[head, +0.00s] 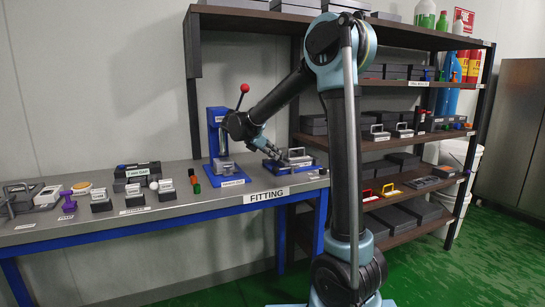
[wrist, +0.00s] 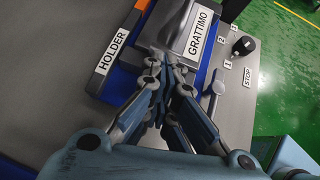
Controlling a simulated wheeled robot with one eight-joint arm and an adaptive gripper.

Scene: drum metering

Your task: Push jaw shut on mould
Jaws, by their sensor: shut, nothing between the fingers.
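In the head view the mould shows as a grey block with a handle (head: 298,156), at the right end of the bench. My gripper (wrist: 167,62) is shut and empty, with its fingertips close to the block's near edge. Whether they touch it I cannot tell. In the head view my gripper (head: 277,154) is at the left side of the mould. The jaw is not clearly distinguishable; my fingers cover part of the holder.
A grey lever (wrist: 214,88) stands right of my fingers, by the holder. A black knob (wrist: 243,46) is near the STOP label. A blue press with a red-knobbed lever (head: 243,88) stands left on the bench (head: 255,183). Shelves stand behind on the right.

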